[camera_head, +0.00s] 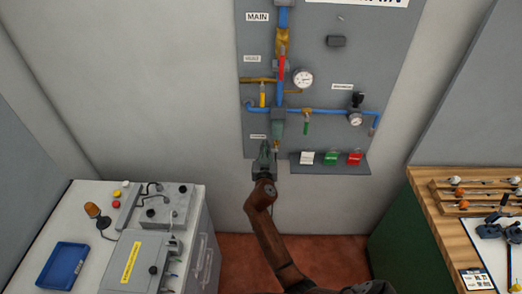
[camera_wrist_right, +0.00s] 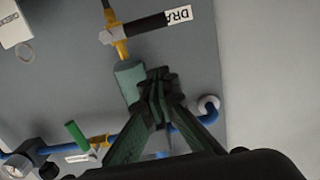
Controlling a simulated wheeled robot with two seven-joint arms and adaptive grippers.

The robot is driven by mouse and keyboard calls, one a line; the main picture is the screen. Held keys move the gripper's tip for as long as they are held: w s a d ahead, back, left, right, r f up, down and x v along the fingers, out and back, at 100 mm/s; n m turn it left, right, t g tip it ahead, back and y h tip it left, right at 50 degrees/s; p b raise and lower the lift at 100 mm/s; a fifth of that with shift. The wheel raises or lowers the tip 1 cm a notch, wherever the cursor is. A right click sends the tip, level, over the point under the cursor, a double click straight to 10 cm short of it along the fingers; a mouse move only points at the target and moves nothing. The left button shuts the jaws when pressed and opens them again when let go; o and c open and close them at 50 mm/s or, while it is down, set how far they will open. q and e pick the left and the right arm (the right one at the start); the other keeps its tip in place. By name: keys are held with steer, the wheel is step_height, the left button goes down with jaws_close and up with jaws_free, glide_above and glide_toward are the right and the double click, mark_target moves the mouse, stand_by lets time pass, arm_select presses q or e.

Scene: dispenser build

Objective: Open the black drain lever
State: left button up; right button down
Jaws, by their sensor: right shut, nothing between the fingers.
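The black drain lever (camera_wrist_right: 150,26) shows in the wrist view. It sits on a brass drain valve (camera_wrist_right: 121,46) and lies crosswise to the valve's pipe, its free end partly over a label reading "DRA". My right gripper (camera_wrist_right: 158,75) is shut and empty, its fingertips beside the grey-green cylinder above the valve and apart from the lever. In the head view my right gripper (camera_head: 265,150) is in front of the lower part of the wall panel and hides the lever there. Only a little brass (camera_head: 277,146) shows beside it. My left gripper is in neither view.
The grey panel (camera_head: 345,80) carries blue pipes, a red lever (camera_head: 282,67), a yellow lever (camera_head: 262,98), a green lever (camera_head: 306,127) and gauges. Benches stand at both sides.

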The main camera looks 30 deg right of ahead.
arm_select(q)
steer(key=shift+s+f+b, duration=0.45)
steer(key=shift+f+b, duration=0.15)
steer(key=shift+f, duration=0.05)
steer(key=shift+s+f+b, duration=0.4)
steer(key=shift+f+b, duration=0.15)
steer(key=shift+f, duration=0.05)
arm_select(e)
steer(key=f, duration=0.4)
steer(key=shift+w+d, duration=0.25)
steer(key=shift+d, duration=0.05)
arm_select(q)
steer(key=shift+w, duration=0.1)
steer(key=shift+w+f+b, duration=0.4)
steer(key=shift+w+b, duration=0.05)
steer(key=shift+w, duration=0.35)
arm_select(e)
steer(key=shift+a+f+n, duration=0.2)
steer(key=shift+n, duration=0.3)
